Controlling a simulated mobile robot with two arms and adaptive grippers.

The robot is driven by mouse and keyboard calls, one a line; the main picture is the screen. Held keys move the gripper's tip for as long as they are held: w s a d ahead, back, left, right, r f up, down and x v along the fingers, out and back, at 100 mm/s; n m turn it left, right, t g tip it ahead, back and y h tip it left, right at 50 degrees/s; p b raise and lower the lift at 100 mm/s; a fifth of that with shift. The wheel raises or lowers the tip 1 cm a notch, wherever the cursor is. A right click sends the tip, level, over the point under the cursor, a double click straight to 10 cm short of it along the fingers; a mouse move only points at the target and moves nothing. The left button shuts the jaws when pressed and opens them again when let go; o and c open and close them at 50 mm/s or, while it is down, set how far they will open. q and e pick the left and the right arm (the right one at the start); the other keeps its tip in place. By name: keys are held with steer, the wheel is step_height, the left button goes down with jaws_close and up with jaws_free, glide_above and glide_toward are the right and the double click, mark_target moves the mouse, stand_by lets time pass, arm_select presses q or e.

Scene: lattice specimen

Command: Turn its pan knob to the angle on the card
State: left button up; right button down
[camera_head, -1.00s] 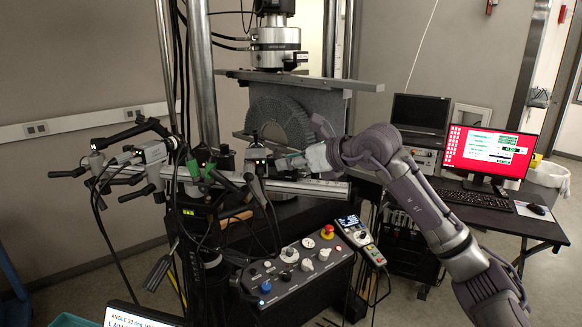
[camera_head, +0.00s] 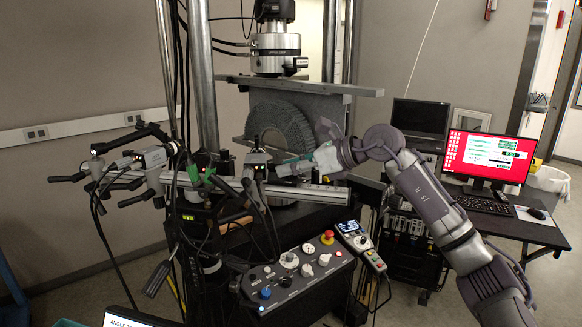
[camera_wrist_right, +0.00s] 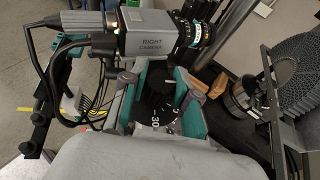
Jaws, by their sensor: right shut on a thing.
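The right camera (camera_wrist_right: 163,32), a grey box with a lens, crosses the top of the wrist view. In the head view it is a small dark shape (camera_head: 257,160) on the metal rail. Below it is the black pan knob (camera_wrist_right: 155,88) over a dark dial (camera_wrist_right: 155,122) with white marks and a readable "-30". My right gripper (camera_wrist_right: 153,98) has its teal fingers on both sides of the knob, shut on it. It also shows in the head view (camera_head: 282,169). The card (camera_head: 130,319) is cut off at the bottom; only "ANGLE" reads. My left gripper is out of view.
The rail (camera_head: 305,191) runs under my right gripper. A left camera (camera_head: 150,158) with black handles is mounted farther left. Cables hang between them. A control panel (camera_head: 300,272) stands in front, and a toothed grey specimen (camera_head: 283,122) behind.

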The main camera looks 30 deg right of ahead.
steer(key=c, duration=0.8)
jaws_free()
steer(key=shift+c, duration=0.2)
steer(key=shift+s+d, duration=0.1)
steer(key=v, duration=1.1)
steer(key=shift+s+d+r, duration=0.15)
steer(key=shift+s+r, duration=0.1)
